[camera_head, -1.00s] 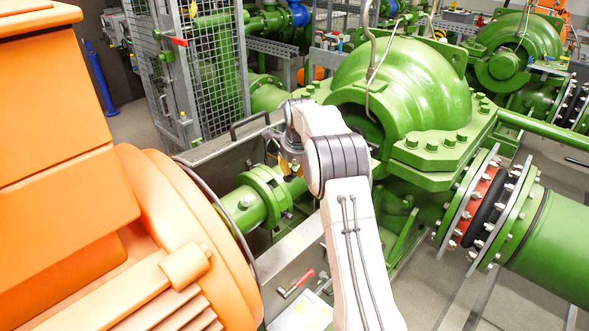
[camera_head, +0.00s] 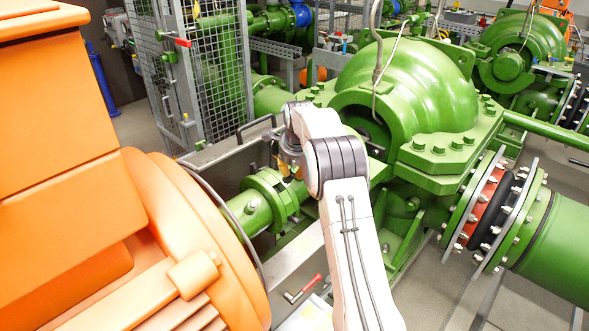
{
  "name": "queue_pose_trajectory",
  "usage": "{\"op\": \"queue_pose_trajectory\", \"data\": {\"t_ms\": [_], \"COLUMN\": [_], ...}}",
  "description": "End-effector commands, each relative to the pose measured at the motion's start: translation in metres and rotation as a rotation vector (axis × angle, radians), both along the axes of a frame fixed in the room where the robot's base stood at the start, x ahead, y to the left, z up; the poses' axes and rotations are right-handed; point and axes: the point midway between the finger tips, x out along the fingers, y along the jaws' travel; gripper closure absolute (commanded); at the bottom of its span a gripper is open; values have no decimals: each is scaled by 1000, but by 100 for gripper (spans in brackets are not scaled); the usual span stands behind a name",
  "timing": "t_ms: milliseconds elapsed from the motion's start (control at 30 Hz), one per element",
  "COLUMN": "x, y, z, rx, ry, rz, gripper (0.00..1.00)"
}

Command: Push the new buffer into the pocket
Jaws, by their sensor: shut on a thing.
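My gripper (camera_head: 287,167) hangs at the end of my white arm, just above the green shaft coupling (camera_head: 272,192) between the orange motor and the green pump. Its yellowish fingers are small in the view and partly covered by my own wrist. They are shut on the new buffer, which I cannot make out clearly. The pocket in the coupling is too small or too hidden to tell. I cannot tell whether the buffer touches the coupling.
The large orange motor (camera_head: 75,150) stands close on the left. The green pump casing (camera_head: 415,85) stands right of my gripper. A wire-mesh guard (camera_head: 215,75) is behind. A red-handled tool (camera_head: 303,288) lies on the base below the coupling.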

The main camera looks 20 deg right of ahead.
Motion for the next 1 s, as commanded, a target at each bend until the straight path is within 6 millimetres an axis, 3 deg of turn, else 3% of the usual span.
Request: {"op": "queue_pose_trajectory", "data": {"t_ms": [533, 1000], "x": [19, 23], "y": [7, 9], "z": [-33, -40], "rx": [5, 7], "ry": [-1, -2], "rz": [3, 3], "gripper": [100, 100]}}
